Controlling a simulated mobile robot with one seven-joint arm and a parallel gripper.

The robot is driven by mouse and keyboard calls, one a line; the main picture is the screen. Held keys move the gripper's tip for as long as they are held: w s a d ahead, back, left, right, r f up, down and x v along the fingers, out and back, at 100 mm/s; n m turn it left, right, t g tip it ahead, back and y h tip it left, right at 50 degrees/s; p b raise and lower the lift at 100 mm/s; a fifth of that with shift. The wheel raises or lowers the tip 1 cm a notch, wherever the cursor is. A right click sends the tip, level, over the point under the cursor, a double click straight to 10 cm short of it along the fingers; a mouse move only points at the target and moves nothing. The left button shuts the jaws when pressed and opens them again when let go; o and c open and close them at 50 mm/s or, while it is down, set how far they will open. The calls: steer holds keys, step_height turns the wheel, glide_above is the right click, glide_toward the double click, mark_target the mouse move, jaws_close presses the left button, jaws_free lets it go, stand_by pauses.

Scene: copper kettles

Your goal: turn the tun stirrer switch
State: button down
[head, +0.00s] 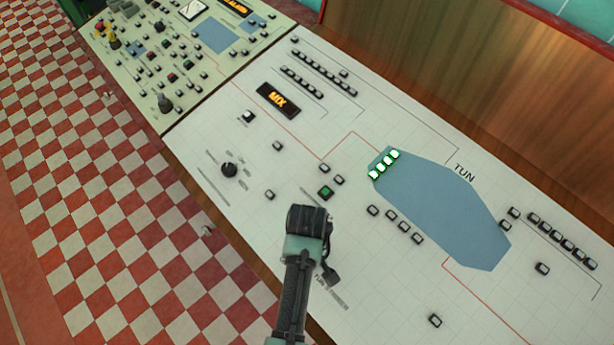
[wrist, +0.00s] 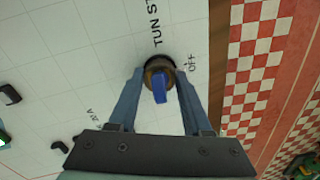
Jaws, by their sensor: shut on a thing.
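The tun stirrer switch (wrist: 159,88) shows in the wrist view as a round dark brown base with a blue handle. Printed letters reading "TUN ST" run away from it, and "OFF" is marked to its right. My gripper (wrist: 160,74) has one finger on each side of the switch and is shut on it. The handle points toward the gripper's palm in the picture. In the head view my arm's dark end (head: 308,218) is over the white panel, and the switch cannot be made out there.
The white panel (head: 230,215) carries a black knob (head: 229,170), a lit green button (head: 325,192), several small buttons and a blue tun shape (head: 440,205). A second panel (head: 140,60) adjoins at upper left. Red and white checkered floor (head: 110,210) lies beyond the panel's edge.

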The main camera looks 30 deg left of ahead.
steer(key=shift+r+m+p, duration=0.1)
steer(key=shift+m+p, duration=0.4)
steer(key=shift+m, duration=0.2)
steer(key=shift+m+p, duration=0.65)
steer(key=shift+m, duration=0.75)
steer(key=shift+m+p, duration=0.7)
steer(key=shift+m, duration=1.8)
steer(key=shift+c, duration=1.7)
jaws_free()
step_height(320, 180, up, 13)
